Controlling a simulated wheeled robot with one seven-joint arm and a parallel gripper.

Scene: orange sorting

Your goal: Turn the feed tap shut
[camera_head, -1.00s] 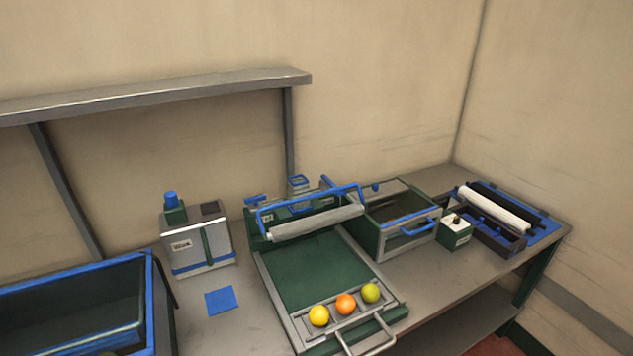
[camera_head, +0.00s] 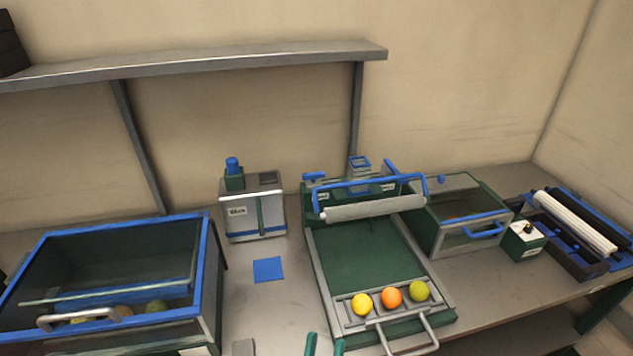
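The sorting machine stands on the bench, with a green sloping bed (camera_head: 368,258), a grey roller (camera_head: 375,208) and a blue bar frame above it. At its back are a small blue handle (camera_head: 314,176), a clear blue-rimmed hopper (camera_head: 359,168) and a slanted blue lever (camera_head: 391,168). I cannot tell for sure which of these is the feed tap, or whether it is open or shut. A yellow (camera_head: 362,303), an orange (camera_head: 392,298) and a green fruit (camera_head: 419,291) sit in the front tray.
A blue-rimmed bin (camera_head: 213,262) with fruit stands left. A grey canister (camera_head: 254,216) and blue square (camera_head: 268,270) lie between. A lidded box (camera_head: 468,247), small box (camera_head: 525,242) and roller rack (camera_head: 590,267) stand right. Two green pieces (camera_head: 311,343) poke up at the bottom edge.

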